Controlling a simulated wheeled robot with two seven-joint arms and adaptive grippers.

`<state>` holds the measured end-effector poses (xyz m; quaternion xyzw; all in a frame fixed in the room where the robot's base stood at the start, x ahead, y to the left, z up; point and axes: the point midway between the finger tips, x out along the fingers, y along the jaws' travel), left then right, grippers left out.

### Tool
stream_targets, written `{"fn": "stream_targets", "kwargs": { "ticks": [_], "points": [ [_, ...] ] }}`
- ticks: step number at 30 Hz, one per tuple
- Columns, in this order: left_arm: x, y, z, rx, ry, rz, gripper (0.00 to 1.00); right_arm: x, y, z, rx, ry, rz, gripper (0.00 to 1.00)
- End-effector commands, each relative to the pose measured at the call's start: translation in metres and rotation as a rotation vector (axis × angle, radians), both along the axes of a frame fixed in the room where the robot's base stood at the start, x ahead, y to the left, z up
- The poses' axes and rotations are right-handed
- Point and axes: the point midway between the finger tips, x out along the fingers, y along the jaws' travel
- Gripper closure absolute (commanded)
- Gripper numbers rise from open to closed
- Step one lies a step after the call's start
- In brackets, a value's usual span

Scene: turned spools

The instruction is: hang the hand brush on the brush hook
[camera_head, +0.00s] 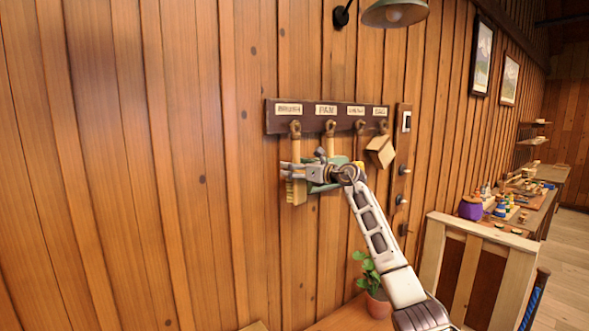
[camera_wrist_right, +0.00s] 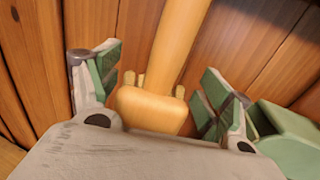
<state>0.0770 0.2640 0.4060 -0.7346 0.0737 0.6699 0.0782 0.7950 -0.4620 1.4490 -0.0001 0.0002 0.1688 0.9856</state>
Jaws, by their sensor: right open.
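The hand brush (camera_head: 297,191) hangs upright against the wall, its wooden handle running up to the brush hook (camera_head: 295,128) under the leftmost label, which seems to read BRUSH. Whether the loop is fully seated on the hook is too small to tell. My right gripper (camera_head: 293,172) is at the brush, just below its handle. In the right wrist view the pale wooden brush (camera_wrist_right: 152,105) lies between the open fingers (camera_wrist_right: 160,78), with a visible gap on the left side. My left gripper is not in view.
The dark hook board (camera_head: 276,116) carries several hooks. A green dustpan (camera_wrist_right: 284,133) hangs close on the right of the brush, partly behind my gripper. A potted plant (camera_head: 373,283) stands below. The wall on the left is clear.

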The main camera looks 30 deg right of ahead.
Motion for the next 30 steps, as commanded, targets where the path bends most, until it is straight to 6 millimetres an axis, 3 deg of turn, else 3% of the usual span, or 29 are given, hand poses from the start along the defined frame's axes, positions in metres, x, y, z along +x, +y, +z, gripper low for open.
{"fn": "stream_targets", "kwargs": {
  "ticks": [14,30],
  "points": [
    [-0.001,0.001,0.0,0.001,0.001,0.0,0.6,-0.007,-0.004,0.0,0.0,0.001,-0.002,0.21],
    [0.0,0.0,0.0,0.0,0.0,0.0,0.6,-0.05,-0.019,-0.001,-0.002,0.002,-0.002,0.21]
  ]
}}
